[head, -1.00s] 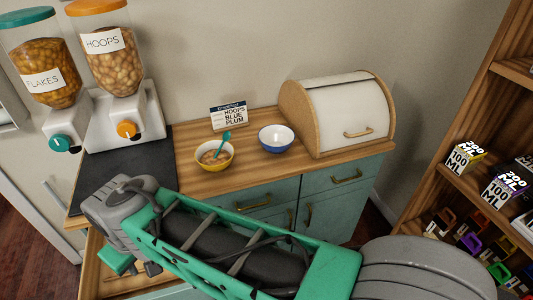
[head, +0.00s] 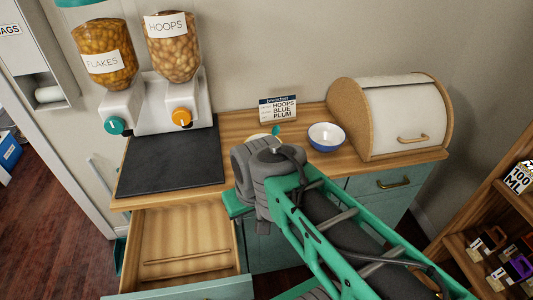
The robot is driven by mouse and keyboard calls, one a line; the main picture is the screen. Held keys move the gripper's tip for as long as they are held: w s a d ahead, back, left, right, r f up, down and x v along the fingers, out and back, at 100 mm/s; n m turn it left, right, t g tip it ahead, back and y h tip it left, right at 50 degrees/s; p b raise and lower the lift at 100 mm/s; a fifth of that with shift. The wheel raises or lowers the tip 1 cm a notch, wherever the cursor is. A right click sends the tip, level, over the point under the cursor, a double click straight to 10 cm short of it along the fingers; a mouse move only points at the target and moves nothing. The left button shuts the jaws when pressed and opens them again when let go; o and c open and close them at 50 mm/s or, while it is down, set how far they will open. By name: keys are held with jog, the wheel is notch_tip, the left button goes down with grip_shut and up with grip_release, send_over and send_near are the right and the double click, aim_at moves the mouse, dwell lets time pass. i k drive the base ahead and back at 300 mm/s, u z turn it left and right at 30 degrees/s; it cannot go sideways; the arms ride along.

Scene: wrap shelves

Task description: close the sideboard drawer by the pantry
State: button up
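The sideboard drawer (head: 180,236) is pulled open at the lower left, below the dark mat. Its wooden inside looks empty except for a thin rod-like strip across its floor. Its teal front (head: 195,289) runs along the bottom of the picture. The sideboard (head: 395,182) has a wooden top and teal fronts. My arm reaches in from the lower right, in front of the sideboard. Only a green part of my gripper (head: 238,206) shows past the grey wrist, just right of the drawer's back corner. Its fingertips are hidden, and I cannot tell whether it touches anything.
On the sideboard stand the flakes dispenser (head: 103,62), hoops dispenser (head: 172,55), a small sign (head: 278,109), a blue bowl (head: 326,136) and a bread box (head: 395,115). A shelf (head: 465,225) stands at right. Open floor (head: 50,240) lies left of the drawer.

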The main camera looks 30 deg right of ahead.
aim_at(189, 251)
jog(key=k, duration=0.35)
jog(key=u, duration=0.65)
jog(key=i, duration=0.25)
jog(key=u, duration=0.3)
jog(key=k, duration=1.15)
jog(key=u, duration=1.1)
jog(key=i, duration=0.75)
jog(key=u, duration=0.3)
